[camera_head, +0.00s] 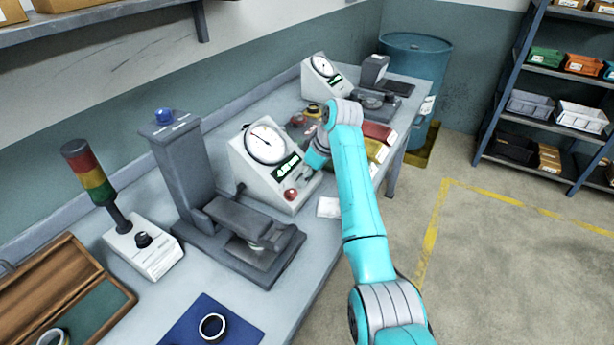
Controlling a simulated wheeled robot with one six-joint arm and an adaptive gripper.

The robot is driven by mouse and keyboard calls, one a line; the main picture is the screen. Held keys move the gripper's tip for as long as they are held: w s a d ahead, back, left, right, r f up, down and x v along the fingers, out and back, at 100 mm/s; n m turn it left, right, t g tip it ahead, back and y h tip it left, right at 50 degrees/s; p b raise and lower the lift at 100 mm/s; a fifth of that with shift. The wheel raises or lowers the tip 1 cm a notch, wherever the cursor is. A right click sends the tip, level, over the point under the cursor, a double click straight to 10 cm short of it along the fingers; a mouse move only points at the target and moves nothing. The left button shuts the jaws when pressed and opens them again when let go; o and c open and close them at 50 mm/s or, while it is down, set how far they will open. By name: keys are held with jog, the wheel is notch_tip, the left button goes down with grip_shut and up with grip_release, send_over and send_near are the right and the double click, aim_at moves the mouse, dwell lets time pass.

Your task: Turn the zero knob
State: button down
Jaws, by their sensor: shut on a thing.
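The near gauge box (277,190) stands on the bench, with a round white dial (265,143), a small dark display (287,165) and a red button (291,194) on its sloped face. My gripper (307,174) is at the lower right of this face, just right of the display and above the red button. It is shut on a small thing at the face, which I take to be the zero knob. The knob itself is hidden by the fingers. The dial's needle points to the upper left.
A grey press stand (178,165) with a blue button is left of the gauge box. A signal tower (92,178) stands further left. A second gauge box (322,79) and red and yellow bins (377,135) lie beyond my arm. The floor to the right is clear.

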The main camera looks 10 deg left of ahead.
jog(key=shift+s+n+t, duration=0.1)
jog(key=shift+n+t, duration=0.5)
jog(key=shift+n, duration=1.7)
jog(key=c, duration=0.9)
grip_release()
jog(key=v, duration=1.2)
jog(key=shift+s+a, duration=0.1)
jog(key=shift+a, duration=0.1)
